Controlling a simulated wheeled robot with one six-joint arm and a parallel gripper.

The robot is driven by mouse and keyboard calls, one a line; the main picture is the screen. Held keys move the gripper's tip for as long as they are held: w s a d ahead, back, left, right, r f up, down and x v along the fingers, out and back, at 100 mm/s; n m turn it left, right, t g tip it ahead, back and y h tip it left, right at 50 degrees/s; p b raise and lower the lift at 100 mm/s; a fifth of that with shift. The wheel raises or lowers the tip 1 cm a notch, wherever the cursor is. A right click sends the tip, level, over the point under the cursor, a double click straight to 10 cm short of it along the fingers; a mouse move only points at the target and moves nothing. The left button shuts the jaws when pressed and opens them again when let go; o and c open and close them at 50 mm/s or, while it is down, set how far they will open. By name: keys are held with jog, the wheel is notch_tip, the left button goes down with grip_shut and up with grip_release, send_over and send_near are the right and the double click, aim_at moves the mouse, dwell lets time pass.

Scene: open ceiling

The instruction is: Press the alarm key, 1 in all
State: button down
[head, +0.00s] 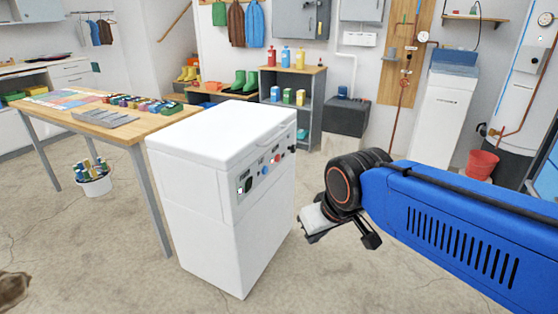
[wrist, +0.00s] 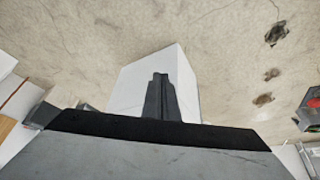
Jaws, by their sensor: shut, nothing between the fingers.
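A white box-shaped machine (head: 217,215) stands on the floor at the middle of the head view. The marks are too small to tell which is the alarm key. My gripper (head: 312,229) is in front of that face, to the right of the panel and lower, apparently apart from it. In the wrist view its dark fingers (wrist: 161,82) are together and empty, in front of a white box-like body, probably the machine.
A wooden table (head: 142,126) with coloured items stands at the left, a white bucket (head: 95,186) beneath it. A grey shelf (head: 305,115) with bottles stands behind the machine. A red bucket (head: 482,165) is at the right. The floor around the machine is mostly clear.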

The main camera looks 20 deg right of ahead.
aim_at(278, 158)
jog(key=w+d+f+n+t+h, duration=0.15)
jog(key=w+d, duration=0.45)
jog(key=w, duration=0.6)
jog(key=w+d+f+t, duration=0.25)
jog(key=w+d, duration=0.35)
jog(key=w, duration=0.7)
jog(key=w+d+f+n+t+h, duration=0.1)
jog(key=w+d+t, duration=0.35)
jog(key=w, duration=0.75)
jog(key=w+d+f+n+y, duration=0.1)
jog(key=w+d+f+n, duration=0.1)
jog(key=w+d+f, duration=0.4)
jog(key=shift+w+d+t, duration=0.45)
jog(key=shift+w+d, duration=0.3)
jog(key=shift+y, duration=0.25)
jog(key=w+a, duration=0.5)
jog(key=w, duration=0.2)
jog(key=shift+a, duration=0.2)
jog(key=shift+w+a, duration=0.25)
jog(key=shift+a, duration=0.05)
